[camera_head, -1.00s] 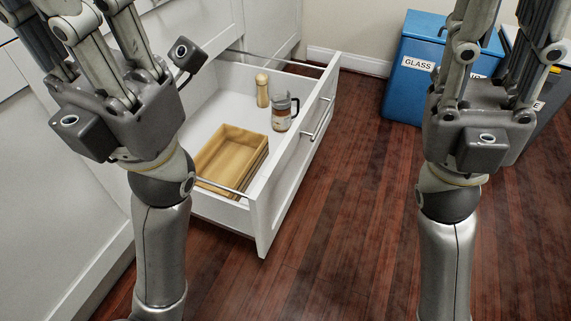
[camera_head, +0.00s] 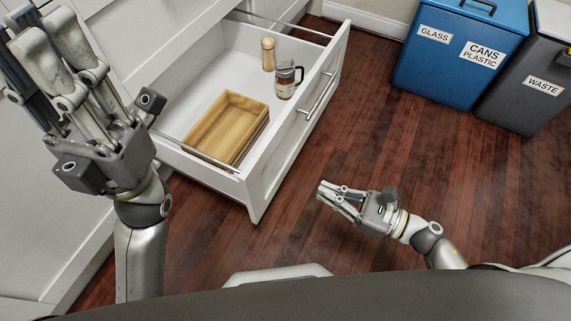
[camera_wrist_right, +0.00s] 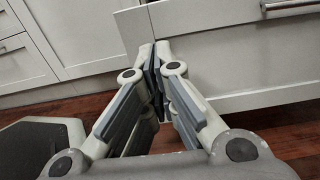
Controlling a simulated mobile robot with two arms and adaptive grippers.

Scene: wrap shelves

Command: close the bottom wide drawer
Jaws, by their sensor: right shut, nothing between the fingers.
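The bottom wide drawer (camera_head: 262,178) is white and stands pulled out from the cabinet, with a long bar handle (camera_head: 317,95) on its front. Its front panel also shows in the right wrist view (camera_wrist_right: 225,45). My right gripper (camera_head: 322,194) is shut and empty, low over the floor in front of the drawer, its fingers pointing left toward the front panel. In the head view floor shows between its fingertips and the panel. My left gripper (camera_head: 45,22) is raised at the left over the cabinet side; its fingers are partly cut off by the frame.
The drawer holds a wooden box (camera_head: 242,105), a jar with a handle (camera_head: 285,80) and a wooden shaker (camera_head: 268,54). A blue recycling bin (camera_head: 447,70) and a grey waste bin (camera_head: 520,105) stand at the upper right. The wood floor (camera_head: 385,140) before the drawer is clear.

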